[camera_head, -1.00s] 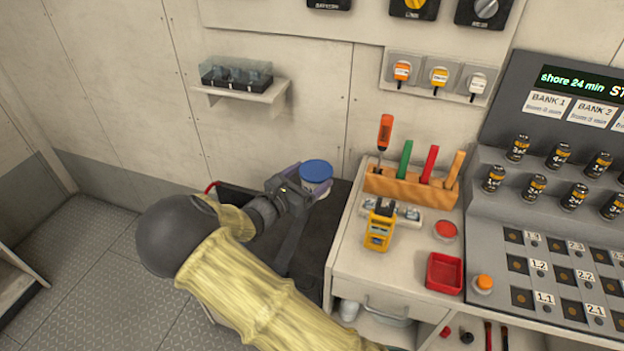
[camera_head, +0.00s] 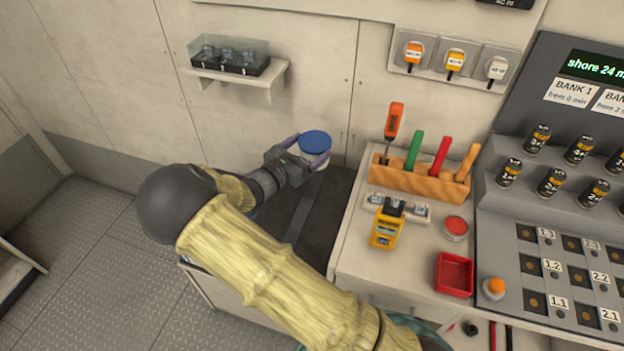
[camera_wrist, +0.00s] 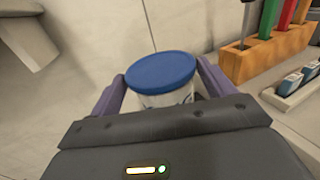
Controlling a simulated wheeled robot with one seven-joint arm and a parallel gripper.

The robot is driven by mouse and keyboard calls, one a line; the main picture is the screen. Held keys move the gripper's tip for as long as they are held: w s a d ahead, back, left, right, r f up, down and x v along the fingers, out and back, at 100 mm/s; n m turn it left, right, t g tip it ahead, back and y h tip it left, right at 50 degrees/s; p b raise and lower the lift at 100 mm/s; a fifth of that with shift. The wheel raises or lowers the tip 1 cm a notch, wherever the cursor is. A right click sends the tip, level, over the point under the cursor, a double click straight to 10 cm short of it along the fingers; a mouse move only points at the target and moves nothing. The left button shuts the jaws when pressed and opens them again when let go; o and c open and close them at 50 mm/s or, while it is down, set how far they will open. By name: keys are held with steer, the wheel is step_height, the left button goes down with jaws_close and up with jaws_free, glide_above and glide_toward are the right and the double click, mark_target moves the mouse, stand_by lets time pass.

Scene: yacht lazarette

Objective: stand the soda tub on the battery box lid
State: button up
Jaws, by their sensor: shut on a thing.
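The soda tub (camera_head: 315,147) is a white tub with a blue lid, upright between the fingers of my gripper (camera_head: 306,157). In the wrist view the tub (camera_wrist: 161,80) sits between the two purple fingers, and my gripper (camera_wrist: 160,92) is shut on it. The battery box lid (camera_head: 318,215) is the dark top with a strap, below and in front of the tub, left of the counter. My arm covers part of it. The tub is near the lid's back edge; I cannot tell whether its base touches the lid.
A wooden rack (camera_head: 420,182) with a screwdriver and coloured handles stands on the counter to the right, near a yellow meter (camera_head: 385,230) and a red tray (camera_head: 455,274). A wall shelf (camera_head: 235,77) juts out at upper left. Bare wall lies behind the tub.

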step_height(320, 180, down, 5)
steer(key=shift+f, duration=0.2)
steer(key=shift+f, duration=0.1)
steer(key=shift+f, duration=1.75)
steer(key=shift+f, duration=0.2)
steer(key=o, duration=0.9)
steer(key=shift+o, duration=1.2)
steer(key=shift+r, duration=0.15)
steer(key=b+v, duration=0.1)
steer(key=v, duration=1.1)
